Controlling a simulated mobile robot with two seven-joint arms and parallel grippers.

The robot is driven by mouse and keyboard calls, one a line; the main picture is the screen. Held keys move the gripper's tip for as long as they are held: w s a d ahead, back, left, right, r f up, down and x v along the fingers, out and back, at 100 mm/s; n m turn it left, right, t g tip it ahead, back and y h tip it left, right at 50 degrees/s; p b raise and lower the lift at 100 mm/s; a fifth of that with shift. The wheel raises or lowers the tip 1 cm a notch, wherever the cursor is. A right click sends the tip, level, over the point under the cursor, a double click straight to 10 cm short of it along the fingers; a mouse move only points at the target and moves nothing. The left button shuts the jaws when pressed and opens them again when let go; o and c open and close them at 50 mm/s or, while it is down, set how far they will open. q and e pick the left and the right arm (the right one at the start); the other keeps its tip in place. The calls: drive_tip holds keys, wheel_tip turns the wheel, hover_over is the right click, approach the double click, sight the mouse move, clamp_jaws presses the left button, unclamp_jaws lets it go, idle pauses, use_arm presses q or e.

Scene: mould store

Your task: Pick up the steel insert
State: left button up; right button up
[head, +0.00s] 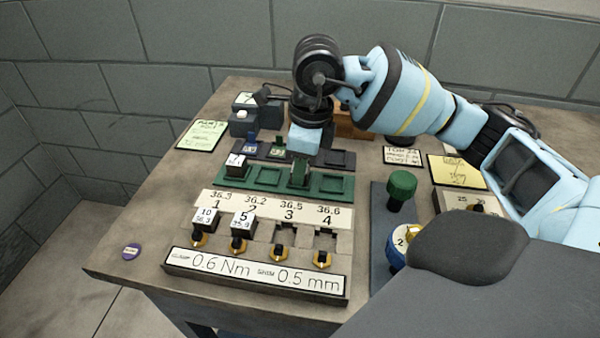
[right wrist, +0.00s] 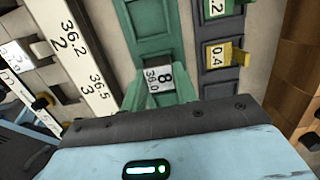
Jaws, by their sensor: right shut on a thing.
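My right gripper (head: 299,172) reaches down over the third pocket of the green tray (head: 264,178). It is shut on the steel insert, a small block whose white label reads 8 and 36.0. The label shows in the right wrist view (right wrist: 160,78), just beyond the edge of my gripper's body. In the head view the gripper hides the insert. The insert is at the pocket; I cannot tell whether it is clear of the tray's floor. My left gripper is not in view.
Another labelled block (head: 237,161) sits in the tray's first pocket. In front is a fixture (head: 256,284) with several numbered stations and clamps; blocks labelled 10 (head: 207,217) and 5 (head: 243,221) stand in stations 1 and 2. A green knob (head: 401,185) stands right.

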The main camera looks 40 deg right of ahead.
clamp_jaws()
wheel_tip(320, 180, up, 10)
drive_tip(key=shift+p, duration=0.4)
